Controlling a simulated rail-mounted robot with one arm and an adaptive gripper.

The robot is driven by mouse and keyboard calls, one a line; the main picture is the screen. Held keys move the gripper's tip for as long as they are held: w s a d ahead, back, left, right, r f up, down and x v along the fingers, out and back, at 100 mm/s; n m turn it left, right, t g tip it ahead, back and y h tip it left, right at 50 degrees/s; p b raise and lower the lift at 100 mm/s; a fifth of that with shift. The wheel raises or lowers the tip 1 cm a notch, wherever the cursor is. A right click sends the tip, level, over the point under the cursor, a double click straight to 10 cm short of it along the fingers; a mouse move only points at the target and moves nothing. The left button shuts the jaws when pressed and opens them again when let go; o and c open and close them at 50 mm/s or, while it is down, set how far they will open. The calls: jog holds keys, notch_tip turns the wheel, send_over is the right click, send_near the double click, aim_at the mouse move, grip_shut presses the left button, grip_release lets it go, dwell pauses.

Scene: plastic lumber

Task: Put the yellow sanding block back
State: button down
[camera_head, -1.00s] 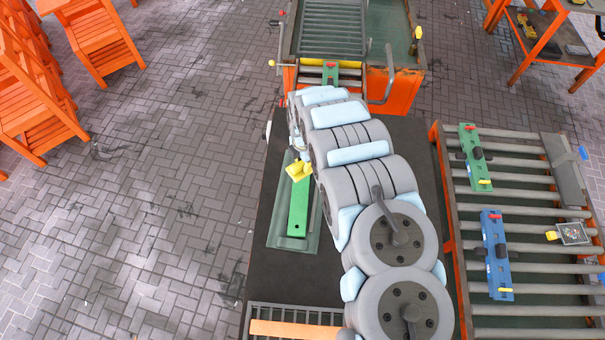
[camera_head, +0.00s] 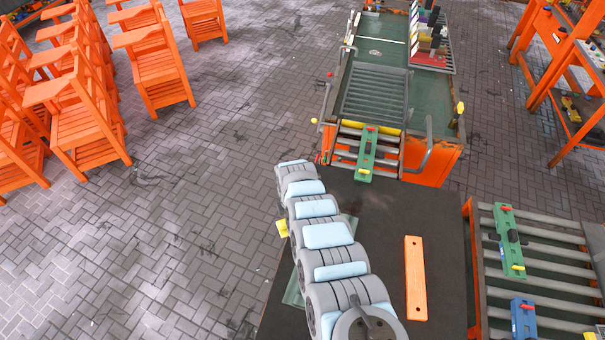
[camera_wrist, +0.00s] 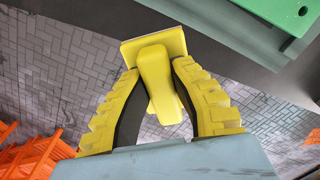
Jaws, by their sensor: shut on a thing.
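In the wrist view, my gripper (camera_wrist: 157,76) has two ribbed yellow fingers shut on the yellow sanding block (camera_wrist: 150,50). The block has a flat plate and a rounded grip between the fingertips. Paved floor and a dark table edge show behind it. In the head view, a small yellow piece (camera_head: 282,228) sticks out left of my arm, beyond the dark table's left edge in the picture. I cannot tell there whether it is the block or a finger. My arm hides the rest of the gripper.
The dark table (camera_head: 385,215) carries an orange plank (camera_head: 415,278). A grey-green tray (camera_head: 293,290) lies mostly behind my arm; a green plank (camera_wrist: 285,12) shows in the wrist view. A roller conveyor (camera_head: 545,265) stands right, a workbench (camera_head: 375,90) behind, orange chairs (camera_head: 85,120) left.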

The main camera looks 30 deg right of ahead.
jog(key=w+a+m, duration=0.1)
jog(key=w+a, duration=0.1)
jog(key=a, duration=0.4)
jog(key=shift+w, duration=0.4)
dwell(0.5)
jog(key=shift+w+a, duration=0.1)
jog(key=shift+a, duration=0.1)
jog(key=shift+a+f+p, duration=0.1)
jog(key=shift+a+p, duration=0.2)
jog(key=shift+w+a, duration=0.15)
jog(key=shift+a, duration=0.05)
dwell(0.4)
jog(key=shift+a, duration=0.1)
jog(key=shift+w+a+m, duration=0.15)
jog(key=shift+a+m, duration=0.25)
jog(key=shift+a, duration=0.55)
dwell(0.6)
